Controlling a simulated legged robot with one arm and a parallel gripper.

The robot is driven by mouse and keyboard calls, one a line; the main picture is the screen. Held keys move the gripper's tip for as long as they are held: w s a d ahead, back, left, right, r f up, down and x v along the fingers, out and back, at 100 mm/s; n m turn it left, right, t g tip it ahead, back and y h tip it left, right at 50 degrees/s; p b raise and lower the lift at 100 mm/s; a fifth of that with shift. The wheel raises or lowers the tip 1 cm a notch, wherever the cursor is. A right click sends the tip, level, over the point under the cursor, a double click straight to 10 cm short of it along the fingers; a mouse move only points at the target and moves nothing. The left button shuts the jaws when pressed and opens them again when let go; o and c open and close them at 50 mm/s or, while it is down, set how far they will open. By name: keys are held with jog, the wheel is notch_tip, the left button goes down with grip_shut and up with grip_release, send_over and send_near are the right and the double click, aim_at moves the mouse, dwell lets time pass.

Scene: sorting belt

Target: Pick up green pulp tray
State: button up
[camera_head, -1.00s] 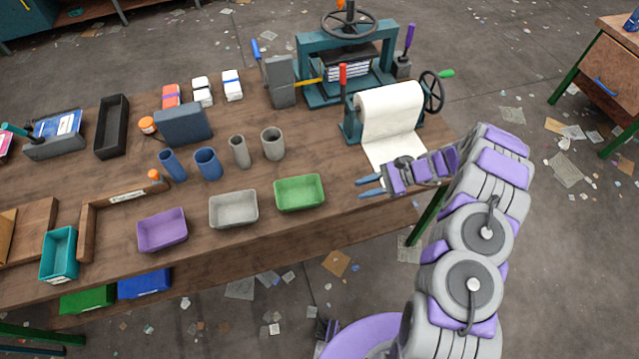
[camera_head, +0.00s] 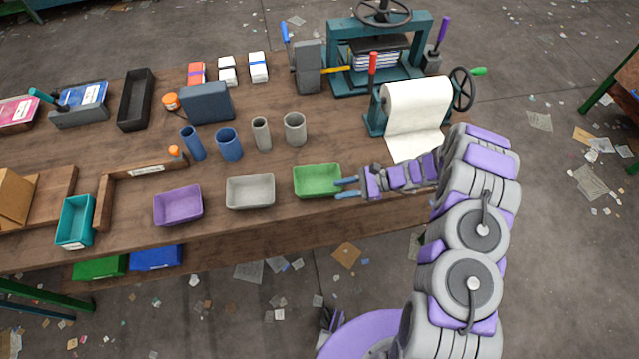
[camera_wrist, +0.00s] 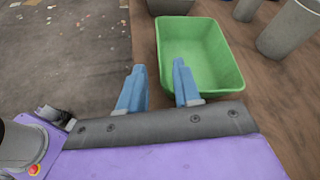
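The green pulp tray (camera_head: 317,181) stands upright and empty on the wooden table near its front edge, right of the grey tray. I cannot tell whether a finger touches the tray.
A grey tray (camera_head: 250,191) and a purple tray (camera_head: 178,206) stand left of the green one. Grey tubes (camera_head: 295,129) and blue tubes (camera_head: 229,144) stand behind. A paper roll (camera_head: 417,104) and a press (camera_head: 380,62) are at the back right.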

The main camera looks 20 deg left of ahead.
aim_at(310, 196)
jog(key=x, duration=0.5)
jog(key=shift+a+b, duration=0.25)
jog(key=shift+b, duration=0.15)
jog(key=shift+s+d, duration=0.1)
jog(key=shift+d, duration=0.25)
jog(key=shift+c, duration=0.3)
jog(key=shift+a, duration=0.4)
grip_shut()
jog(key=shift+d, duration=0.15)
